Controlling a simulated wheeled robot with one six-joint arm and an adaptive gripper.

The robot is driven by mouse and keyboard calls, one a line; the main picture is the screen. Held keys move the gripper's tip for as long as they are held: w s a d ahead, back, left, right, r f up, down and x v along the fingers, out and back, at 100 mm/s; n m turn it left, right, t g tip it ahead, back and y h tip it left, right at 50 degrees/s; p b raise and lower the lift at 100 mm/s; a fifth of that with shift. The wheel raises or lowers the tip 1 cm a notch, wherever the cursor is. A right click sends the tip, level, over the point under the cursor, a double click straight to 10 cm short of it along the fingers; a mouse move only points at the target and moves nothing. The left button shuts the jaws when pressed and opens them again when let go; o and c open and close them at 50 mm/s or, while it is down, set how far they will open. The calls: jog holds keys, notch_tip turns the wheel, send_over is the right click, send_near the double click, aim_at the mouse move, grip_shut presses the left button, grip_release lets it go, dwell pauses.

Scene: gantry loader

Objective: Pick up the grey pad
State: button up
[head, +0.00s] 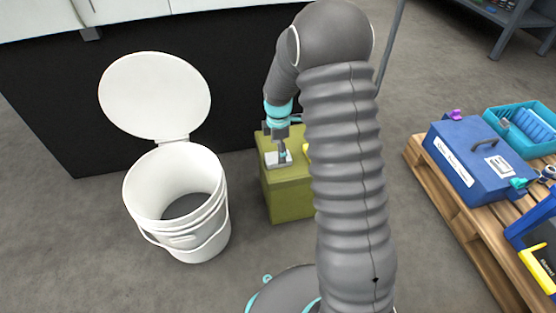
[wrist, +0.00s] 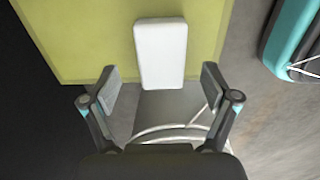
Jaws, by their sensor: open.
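The grey pad (head: 277,159) is a small, pale, flat rectangle on top of an olive-green box (head: 289,198). In the wrist view the pad (wrist: 161,50) looks nearly white and lies near the box's edge. My gripper (head: 281,152) points down over the box top, at the pad in the head view. In the wrist view my gripper (wrist: 160,74) is open, with one finger to each side of the pad's near end and a gap on both sides. Nothing is held. The height left between fingertips and pad is hard to judge.
A white bucket (head: 218,225) with its lid raised stands left of the box. A yellow item (head: 307,151) is mostly hidden behind my arm. At right, a wooden pallet (head: 452,208) carries a blue case (head: 463,174) and a teal bin (head: 530,149). A dark counter front stands behind.

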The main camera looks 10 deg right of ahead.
jog(key=shift+s+f, duration=0.1)
jog(key=shift+f, duration=1.45)
jog(key=c, duration=1.1)
jog(key=shift+r, duration=0.1)
jog(key=shift+r, duration=0.55)
jog(key=r, duration=0.2)
jog(key=d+r, duration=0.1)
jog(key=r, duration=0.1)
jog(key=shift+s+d, duration=0.1)
jog(key=shift+s, duration=0.25)
jog(key=s+d+r, duration=0.1)
jog(key=d+r, duration=0.1)
jog(key=d, duration=0.1)
jog(key=s+d+r, duration=0.2)
jog(key=d, duration=0.1)
jog(key=s+d+r+p, duration=0.1)
jog(key=s+d, duration=0.1)
jog(key=shift+s+d+r, duration=0.15)
jog(key=shift+d+r, duration=0.25)
